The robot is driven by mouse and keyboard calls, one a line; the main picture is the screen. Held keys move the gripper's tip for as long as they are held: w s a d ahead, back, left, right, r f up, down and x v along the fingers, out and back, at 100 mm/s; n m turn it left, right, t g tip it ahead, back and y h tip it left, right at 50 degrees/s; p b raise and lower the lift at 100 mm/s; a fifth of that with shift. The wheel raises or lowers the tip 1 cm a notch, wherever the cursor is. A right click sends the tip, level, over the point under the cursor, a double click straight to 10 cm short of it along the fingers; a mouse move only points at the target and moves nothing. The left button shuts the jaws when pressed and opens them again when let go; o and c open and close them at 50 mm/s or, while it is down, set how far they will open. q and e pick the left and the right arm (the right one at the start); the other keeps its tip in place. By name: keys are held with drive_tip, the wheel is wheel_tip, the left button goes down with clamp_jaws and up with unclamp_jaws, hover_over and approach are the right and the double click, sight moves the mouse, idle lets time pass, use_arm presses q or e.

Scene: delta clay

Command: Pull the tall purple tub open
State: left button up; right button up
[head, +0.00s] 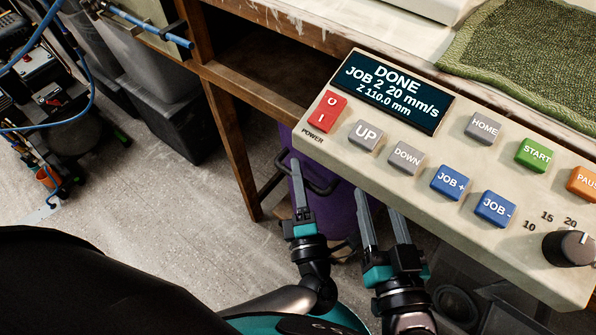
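The tall purple tub (341,213) stands under the bench, behind the front edge of the control panel. Much of it is hidden by the panel and my grippers. A dark bar handle (322,188) shows at its front left. My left gripper (296,165) overlaps this handle in the head view. Its fingers appear nearly edge-on as one, so I cannot tell whether they are shut or touch the bar. My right gripper (378,200) is to the right, in front of the tub, with its two fingers apart and nothing seen between them.
The control panel (330,143) with buttons and a screen reading DONE juts out above the tub. A wooden bench leg (232,150) stands left of it. Dark bins (185,125) are further left. The concrete floor (150,215) at left is mostly clear.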

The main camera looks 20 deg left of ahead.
use_arm(q)
clamp_jaws()
idle(1.3)
